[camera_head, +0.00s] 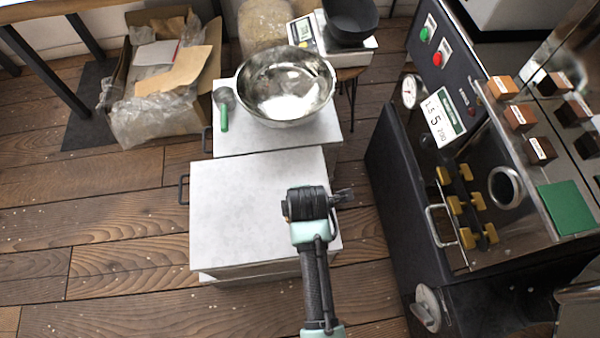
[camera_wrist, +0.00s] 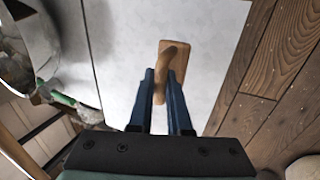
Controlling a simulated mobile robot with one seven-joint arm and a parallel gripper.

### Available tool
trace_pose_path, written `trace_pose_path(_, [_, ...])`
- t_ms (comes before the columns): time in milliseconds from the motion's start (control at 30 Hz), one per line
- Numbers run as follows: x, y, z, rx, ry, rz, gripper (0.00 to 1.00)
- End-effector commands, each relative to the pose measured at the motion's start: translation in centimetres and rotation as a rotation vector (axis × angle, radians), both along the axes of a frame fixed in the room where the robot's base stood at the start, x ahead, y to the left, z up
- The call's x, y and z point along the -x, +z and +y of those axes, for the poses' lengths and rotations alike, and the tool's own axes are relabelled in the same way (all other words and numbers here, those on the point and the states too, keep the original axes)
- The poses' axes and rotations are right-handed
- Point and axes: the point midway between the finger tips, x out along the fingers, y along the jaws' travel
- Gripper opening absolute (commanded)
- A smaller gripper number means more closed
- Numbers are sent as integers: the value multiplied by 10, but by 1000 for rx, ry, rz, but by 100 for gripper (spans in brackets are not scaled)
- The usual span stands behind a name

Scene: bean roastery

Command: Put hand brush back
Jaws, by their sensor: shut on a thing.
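The hand brush (camera_wrist: 180,55) shows in the wrist view as a light-brown wooden piece, with a broad end beyond my fingertips and a narrower part between them. My gripper (camera_wrist: 162,76) is shut on it with two blue fingers. Whether the brush touches the white surface below cannot be told. In the head view my gripper (camera_head: 341,195) is over the right edge of the front white cabinet (camera_head: 235,225), pointing right. The brush cannot be made out there, and its bristles are hidden in both views.
A metal bowl (camera_head: 285,85) and a green-handled scoop (camera_head: 224,112) rest on the rear white cabinet (camera_head: 318,135). The dark roasting machine (camera_head: 395,165) stands right, with labelled wooden cubes (camera_head: 519,117) and a green pad (camera_head: 566,208). A cardboard box (camera_head: 205,75) stands back left. The left floor is mostly clear.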

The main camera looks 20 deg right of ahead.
Motion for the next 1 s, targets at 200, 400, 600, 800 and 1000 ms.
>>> trace_pose_path(200, [0,-22,0,0,-1,2,0])
trace_pose_path(400, [0,-42,0,1,0,0,0])
trace_pose_path(600, [0,-41,0,1,0,-1,0])
trace_pose_path(800, [0,-43,0,1,-1,0,32])
trace_pose_path(1000, [0,-43,0,1,-1,0,46])
